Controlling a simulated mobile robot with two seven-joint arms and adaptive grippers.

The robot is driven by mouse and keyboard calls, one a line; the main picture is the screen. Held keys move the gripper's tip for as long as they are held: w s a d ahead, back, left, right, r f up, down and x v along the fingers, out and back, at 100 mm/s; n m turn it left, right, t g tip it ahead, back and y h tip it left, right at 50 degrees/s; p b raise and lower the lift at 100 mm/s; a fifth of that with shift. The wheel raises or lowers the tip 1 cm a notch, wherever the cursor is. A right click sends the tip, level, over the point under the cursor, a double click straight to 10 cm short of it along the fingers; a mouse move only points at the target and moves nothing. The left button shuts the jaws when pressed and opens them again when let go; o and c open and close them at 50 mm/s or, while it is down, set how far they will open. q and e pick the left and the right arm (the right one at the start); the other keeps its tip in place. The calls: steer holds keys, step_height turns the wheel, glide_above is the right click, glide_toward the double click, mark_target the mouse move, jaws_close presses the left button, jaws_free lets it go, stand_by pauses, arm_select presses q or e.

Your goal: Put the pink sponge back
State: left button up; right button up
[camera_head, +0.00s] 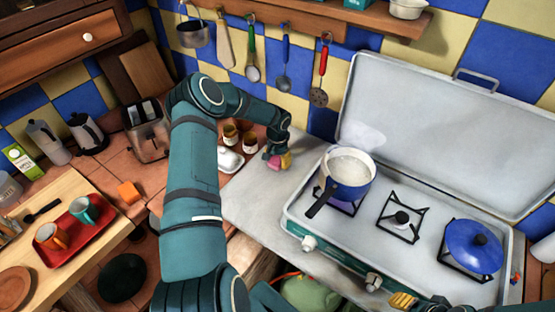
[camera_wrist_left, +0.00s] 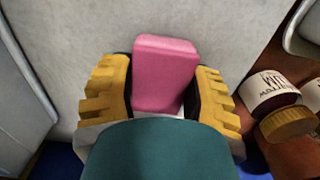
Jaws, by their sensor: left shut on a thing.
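The pink sponge (camera_wrist_left: 165,72) is a rounded block between the two yellow-padded fingers of my left gripper (camera_wrist_left: 163,95) in the left wrist view. In the head view, a small part of the sponge (camera_head: 274,163) shows at my left gripper (camera_head: 280,161), over the grey surface left of the stove. The gripper is shut on the sponge. Whether the sponge touches the surface I cannot tell. My right gripper (camera_head: 403,301) only partly shows at the bottom edge of the head view, with yellow finger pads; its opening is unclear.
A gas stove (camera_head: 340,235) with an open lid (camera_head: 430,130) holds a blue pot (camera_head: 348,178) and a blue lidded pan (camera_head: 474,247). Labelled jars (camera_head: 250,141) and a white dish (camera_head: 230,160) stand left of the gripper. Utensils hang behind, including a red-handled skimmer (camera_head: 319,96).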

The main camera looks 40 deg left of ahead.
mark_target(277, 158)
arm_select(q)
steer(key=shift+f, duration=0.1)
steer(key=o, duration=1.1)
step_height(277, 158, up, 12)
steer(key=shift+r, duration=0.2)
stand_by(0.3)
